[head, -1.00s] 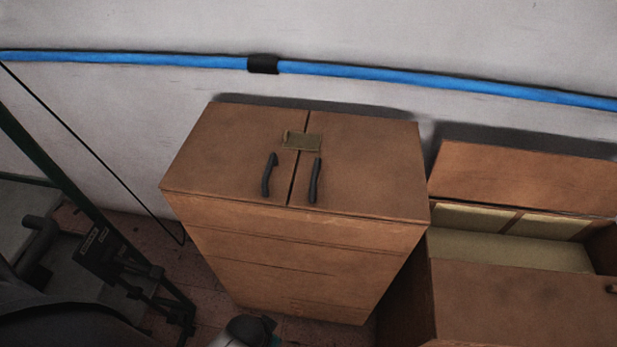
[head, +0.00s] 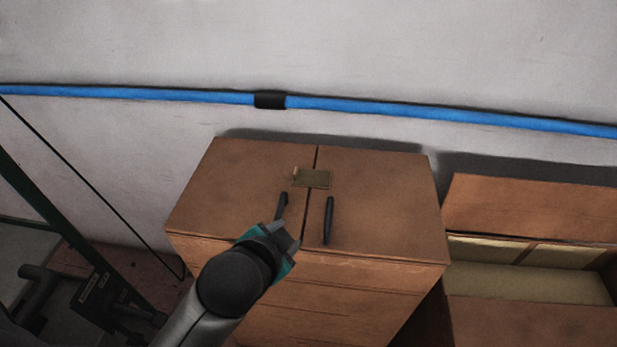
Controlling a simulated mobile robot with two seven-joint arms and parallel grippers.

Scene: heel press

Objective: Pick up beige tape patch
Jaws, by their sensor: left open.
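The beige tape patch (head: 313,178) lies across the seam between the two flaps on top of a brown box (head: 385,205), near the far side of that top. One end of it looks slightly raised. My left gripper (head: 284,232) is open and empty, over the near part of the box top, closer to me than the patch and apart from it in the picture. Its wrist hides part of the box front. My right gripper is not in view.
Two dark handles, the left one (head: 281,206) and the right one (head: 328,220), stand on the box top near my gripper. An open brown box (head: 530,205) is at the right. A blue pipe (head: 420,110) runs along the wall behind. A dark machine (head: 90,290) is at the left.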

